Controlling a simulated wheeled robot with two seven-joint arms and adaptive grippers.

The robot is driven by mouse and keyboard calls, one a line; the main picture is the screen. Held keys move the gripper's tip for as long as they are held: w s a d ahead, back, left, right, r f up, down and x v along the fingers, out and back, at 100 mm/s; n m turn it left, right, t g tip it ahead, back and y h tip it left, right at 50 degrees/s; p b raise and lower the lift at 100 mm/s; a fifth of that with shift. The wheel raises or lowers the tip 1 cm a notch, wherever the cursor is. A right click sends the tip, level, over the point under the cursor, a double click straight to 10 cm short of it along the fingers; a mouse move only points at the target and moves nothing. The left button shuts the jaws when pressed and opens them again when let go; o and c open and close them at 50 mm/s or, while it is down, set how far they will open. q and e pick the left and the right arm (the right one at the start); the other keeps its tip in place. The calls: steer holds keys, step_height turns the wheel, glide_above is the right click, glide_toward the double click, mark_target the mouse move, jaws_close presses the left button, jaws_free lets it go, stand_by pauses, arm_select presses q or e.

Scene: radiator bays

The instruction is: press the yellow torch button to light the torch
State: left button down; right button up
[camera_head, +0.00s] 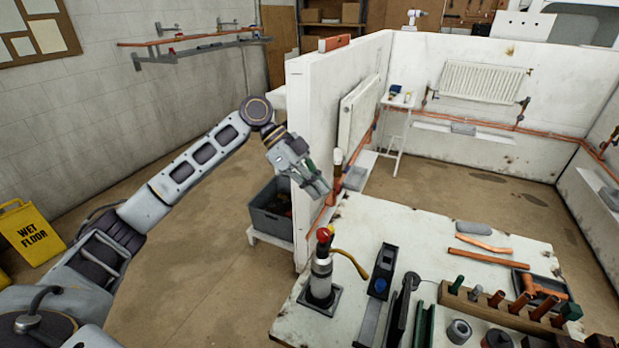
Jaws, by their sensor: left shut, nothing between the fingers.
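The torch (321,277) stands upright in a dark square holder on the white workbench (370,225), near its left front corner. It has a pale canister, a red part on top and a yellow curved tube reaching right. I cannot make out a separate yellow button on it. No flame shows. My left gripper (322,192) is shut and empty. It appears above and behind the torch in the picture, by the end of the white partition, pointing down and right, apart from the torch. My right gripper is not in view.
Right of the torch are a black-and-blue tool (381,272), a wooden rack (480,305) with several handled tools, and copper pipes (488,258). A white partition (312,110) rises behind the bench. A grey crate (270,212) stands left of it. A yellow wet-floor sign (30,233) is far left.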

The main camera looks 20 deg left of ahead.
arm_select(q)
glide_above(329, 227)
step_height(329, 227, down, 5)
steer(key=shift+w+f+p, duration=0.1)
steer(key=shift+f+p, duration=0.05)
steer(key=shift+p, duration=0.3)
steer(key=shift+a+f, duration=0.1)
steer(key=shift+f, duration=1.05)
steer(key=shift+f, duration=0.1)
